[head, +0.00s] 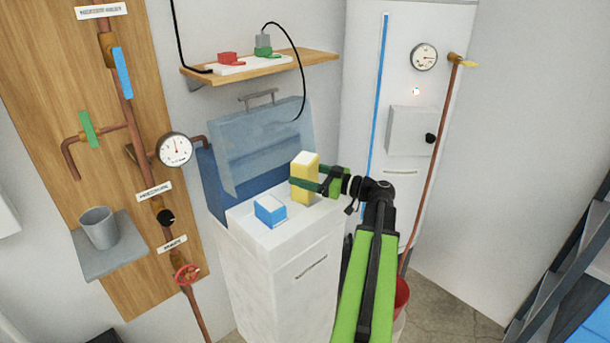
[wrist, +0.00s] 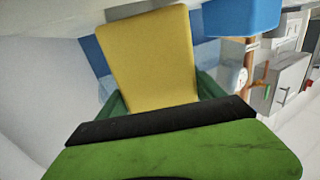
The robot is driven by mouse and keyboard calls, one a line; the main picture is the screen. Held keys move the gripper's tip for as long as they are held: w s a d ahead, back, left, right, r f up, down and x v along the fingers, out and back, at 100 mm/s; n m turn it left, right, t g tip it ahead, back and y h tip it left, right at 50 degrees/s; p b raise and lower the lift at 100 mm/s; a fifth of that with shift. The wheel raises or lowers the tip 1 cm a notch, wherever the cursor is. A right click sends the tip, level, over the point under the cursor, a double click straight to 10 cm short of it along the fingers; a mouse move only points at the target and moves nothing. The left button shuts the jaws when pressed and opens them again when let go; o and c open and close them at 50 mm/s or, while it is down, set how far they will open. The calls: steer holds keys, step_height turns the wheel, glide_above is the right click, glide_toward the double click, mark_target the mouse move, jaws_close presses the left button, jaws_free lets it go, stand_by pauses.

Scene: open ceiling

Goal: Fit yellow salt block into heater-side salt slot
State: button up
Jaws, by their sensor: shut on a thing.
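The yellow salt block (head: 304,178) is an upright box with a paler top. My gripper (head: 306,184) is shut on it, its green fingers on either side, above or at the white top of the cabinet; I cannot tell whether the block touches that top. In the wrist view the yellow block (wrist: 149,62) fills the middle between the green fingers (wrist: 158,92). A blue block (head: 270,210) with a white top sits on the white cabinet top (head: 250,231) to the left of the yellow one. I cannot make out a slot clearly; the block's base is partly hidden.
A blue lid (head: 262,146) with a handle stands open behind the cabinet top. A wooden shelf (head: 320,68) with plugs hangs above. The tall white heater (head: 403,150) with a gauge stands behind right. A pipe board (head: 75,110) with a grey cup (head: 98,228) is at left.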

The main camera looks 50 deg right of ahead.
steer(key=shift+f, duration=0.1)
steer(key=o, duration=2.1)
steer(key=v, duration=1.7)
steer(key=shift+s+d, duration=0.2)
steer(key=shift+d, duration=0.05)
